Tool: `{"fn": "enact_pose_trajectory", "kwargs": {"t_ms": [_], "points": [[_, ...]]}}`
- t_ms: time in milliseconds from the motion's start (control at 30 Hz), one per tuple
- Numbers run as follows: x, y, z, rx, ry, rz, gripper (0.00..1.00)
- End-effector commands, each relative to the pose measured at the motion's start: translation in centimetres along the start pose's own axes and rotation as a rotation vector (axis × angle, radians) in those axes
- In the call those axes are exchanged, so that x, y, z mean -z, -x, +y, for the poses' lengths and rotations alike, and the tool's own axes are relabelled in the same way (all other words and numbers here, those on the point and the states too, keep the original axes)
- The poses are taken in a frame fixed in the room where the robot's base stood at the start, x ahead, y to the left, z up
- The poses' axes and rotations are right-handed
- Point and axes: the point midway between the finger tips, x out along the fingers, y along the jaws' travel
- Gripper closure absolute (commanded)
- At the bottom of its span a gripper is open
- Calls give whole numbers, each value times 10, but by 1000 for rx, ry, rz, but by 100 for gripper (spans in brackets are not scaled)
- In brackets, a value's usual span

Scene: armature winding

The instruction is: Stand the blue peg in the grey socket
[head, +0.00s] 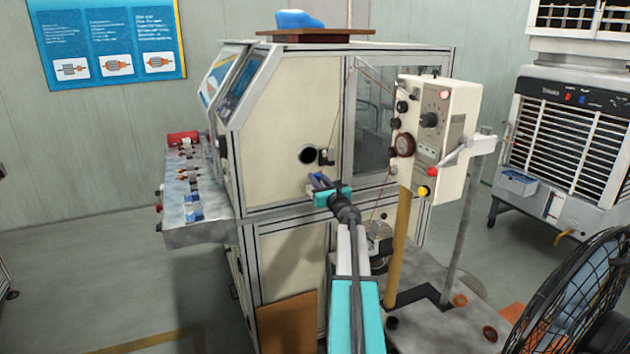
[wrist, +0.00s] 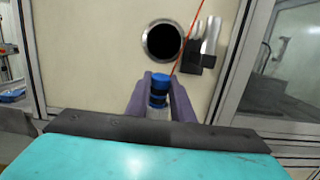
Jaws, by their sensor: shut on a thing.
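My gripper (head: 322,182) is in front of the cream machine panel in the head view, at the end of my outstretched arm. In the wrist view its two purple fingers (wrist: 160,92) are shut on the blue peg (wrist: 159,80). The peg's blue top with a dark band shows between the fingertips; a pale grey part shows lower down, and the rest is hidden. In the head view the peg is too small to make out. I cannot pick out the grey socket for sure in either view.
The machine panel has a round black hole with a metal rim (wrist: 145,42) and a metal fitting (wrist: 208,45) to its right. A red wire runs close by. A control box (head: 432,130) stands right of my gripper. A cluttered metal shelf (head: 200,235) is at left.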

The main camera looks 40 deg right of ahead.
Motion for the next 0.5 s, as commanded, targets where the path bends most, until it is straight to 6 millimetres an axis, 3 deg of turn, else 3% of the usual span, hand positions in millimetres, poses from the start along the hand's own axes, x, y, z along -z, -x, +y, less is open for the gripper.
{"fn": "enact_pose_trajectory", "kwargs": {"t_ms": [500], "points": [[5,1,0,0,0,0,97]]}}
